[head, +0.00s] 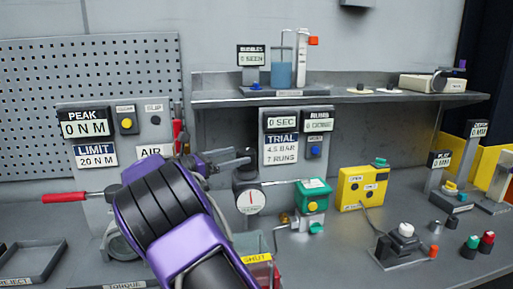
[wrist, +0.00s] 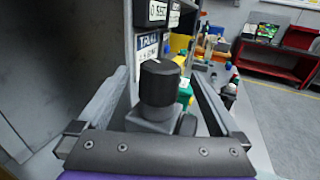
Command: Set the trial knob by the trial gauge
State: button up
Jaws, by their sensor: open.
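The trial gauge (head: 250,202) is a round white dial with a red needle pointing about straight up. The trial knob is a dark cylinder above it, partly hidden in the head view (head: 246,174). In the wrist view the black knob (wrist: 160,83) stands upright on a grey block. My gripper (head: 240,159) is open and empty, close by the knob at its upper left in the head view. In the wrist view the knob appears between the spread fingers of the gripper (wrist: 157,84), with no contact visible. The trial sign (head: 282,149) reads 4.5 BAR, 7 RUNS.
A green valve actuator (head: 313,193) stands right of the gauge, with a yellow box (head: 362,188) beyond. A red-handled lever (head: 68,198) is at left. A shelf (head: 350,95) with a beaker (head: 282,70) overhangs the back. A clear bin marked SHUT (head: 257,258) is below the gauge.

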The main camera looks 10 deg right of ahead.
aim_at(252, 150)
jog(key=x, duration=0.7)
jog(key=shift+d, duration=0.15)
jog(key=c, duration=1.3)
jog(key=shift+w+a+r+n+t+y+b, duration=0.1)
jog(key=shift+w+n+t+y+b, duration=0.15)
jog(key=shift+n+t+y, duration=0.55)
jog(key=shift+w+a+n+t+y+b, duration=0.15)
jog(key=shift+n+t+b, duration=0.35)
jog(key=shift+t, duration=0.7)
jog(key=o, duration=1.3)
jog(key=shift+s, duration=0.1)
jog(key=v, duration=1.7)
